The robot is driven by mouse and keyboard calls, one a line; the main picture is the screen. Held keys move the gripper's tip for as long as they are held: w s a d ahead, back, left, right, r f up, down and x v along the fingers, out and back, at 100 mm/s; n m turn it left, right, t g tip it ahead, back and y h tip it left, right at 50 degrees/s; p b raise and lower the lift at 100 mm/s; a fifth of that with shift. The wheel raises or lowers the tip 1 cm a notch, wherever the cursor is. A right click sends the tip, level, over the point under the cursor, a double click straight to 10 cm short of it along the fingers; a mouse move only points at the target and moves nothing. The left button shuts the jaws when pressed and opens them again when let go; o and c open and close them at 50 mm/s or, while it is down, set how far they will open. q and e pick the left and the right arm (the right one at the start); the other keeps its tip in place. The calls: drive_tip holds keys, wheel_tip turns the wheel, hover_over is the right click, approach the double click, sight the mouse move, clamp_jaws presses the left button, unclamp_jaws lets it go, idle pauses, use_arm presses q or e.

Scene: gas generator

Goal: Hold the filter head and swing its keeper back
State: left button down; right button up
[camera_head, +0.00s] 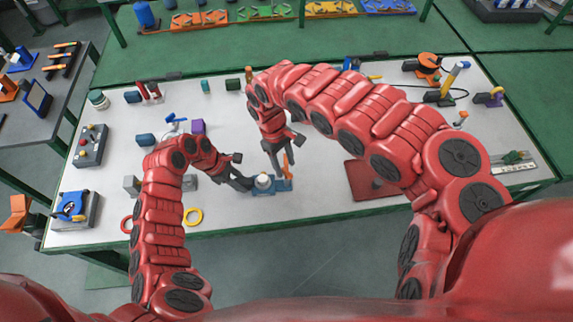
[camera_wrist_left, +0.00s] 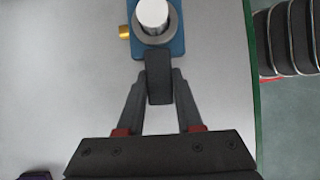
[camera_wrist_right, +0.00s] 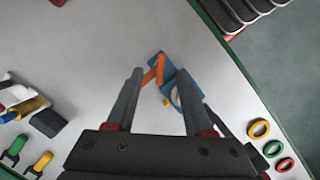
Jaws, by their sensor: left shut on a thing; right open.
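The filter head has a blue base (camera_head: 284,184) and a pale cylinder (camera_head: 263,181) in a grey collar, near the table's front edge. In the left wrist view, the cylinder (camera_wrist_left: 153,15) stands in the collar, from which a dark handle (camera_wrist_left: 159,85) sticks out. My left gripper (camera_wrist_left: 160,72) is shut on this handle. A small brass-coloured fitting (camera_wrist_left: 125,31) is on the base's side. The orange keeper (camera_head: 286,167) stands at the base's right end and shows in the right wrist view (camera_wrist_right: 154,70). My right gripper (camera_wrist_right: 158,74) is open above the keeper, its fingers on either side; contact cannot be told.
A yellow ring (camera_head: 194,217) and a red ring (camera_head: 127,224) lie left of the filter. A dark red plate (camera_head: 365,180) lies to its right. A purple block (camera_head: 198,126) stands behind my left arm. White table surface is clear around the filter.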

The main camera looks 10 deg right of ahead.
drive_tip(key=shift+x, duration=1.35)
clamp_jaws()
idle(0.7)
drive_tip(key=n+t+h, duration=0.1)
drive_tip(key=n, duration=0.5)
drive_tip(key=shift+s, duration=0.1)
drive_tip(key=shift+o, duration=1.8)
unclamp_jaws()
drive_tip(key=shift+c, duration=0.3)
